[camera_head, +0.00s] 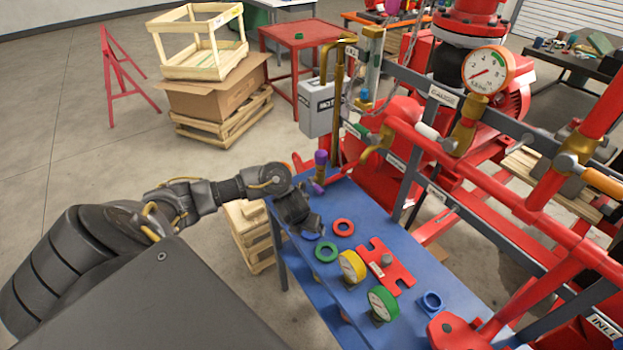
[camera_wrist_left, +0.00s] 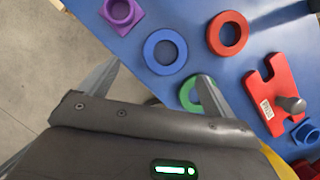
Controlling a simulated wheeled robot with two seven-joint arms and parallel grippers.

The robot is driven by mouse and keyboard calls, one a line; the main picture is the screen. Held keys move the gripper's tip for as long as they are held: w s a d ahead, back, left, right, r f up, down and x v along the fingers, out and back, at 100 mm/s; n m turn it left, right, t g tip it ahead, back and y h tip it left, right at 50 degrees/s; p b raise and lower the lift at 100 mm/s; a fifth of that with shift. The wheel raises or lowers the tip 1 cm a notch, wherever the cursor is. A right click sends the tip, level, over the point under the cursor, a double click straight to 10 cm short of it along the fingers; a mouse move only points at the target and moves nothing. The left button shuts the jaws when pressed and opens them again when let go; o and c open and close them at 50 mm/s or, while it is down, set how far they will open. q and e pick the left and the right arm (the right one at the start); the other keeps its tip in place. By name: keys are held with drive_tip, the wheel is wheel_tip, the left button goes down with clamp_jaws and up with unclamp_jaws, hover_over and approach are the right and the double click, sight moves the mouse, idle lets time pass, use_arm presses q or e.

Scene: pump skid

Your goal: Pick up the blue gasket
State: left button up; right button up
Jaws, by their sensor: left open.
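The blue gasket (camera_wrist_left: 166,42) is a flat ring lying on the blue table top (camera_wrist_left: 215,60) in the left wrist view. In the head view only part of it (camera_head: 310,236) shows beside my left gripper. My left gripper (camera_wrist_left: 155,82) is open, with its fingers above the table and the blue gasket just ahead of the gap between them. The gripper (camera_head: 310,225) also shows in the head view at the table's left end. Nothing is between its fingers. My right gripper is not in view.
A red gasket (camera_head: 343,228) and a green gasket (camera_head: 326,252) lie close by.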

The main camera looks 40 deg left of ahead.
sight(309, 234)
use_arm(q)
drive_tip(key=shift+w+f, duration=0.1)
drive_tip(key=shift+f, duration=0.1)
drive_tip(key=x, duration=0.3)
drive_tip(key=shift+w+d+f+b, duration=0.2)
drive_tip(key=shift+d+f+b, duration=0.05)
drive_tip(key=shift+d+b, duration=0.05)
drive_tip(key=shift+w+a+f, duration=0.1)
drive_tip(key=shift+w+f, duration=0.2)
drive_tip(key=shift+f, duration=0.15)
drive_tip(key=c, duration=1.1)
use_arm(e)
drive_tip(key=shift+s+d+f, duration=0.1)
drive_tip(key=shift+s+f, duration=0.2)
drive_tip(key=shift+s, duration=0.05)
use_arm(q)
drive_tip(key=shift+r, duration=0.15)
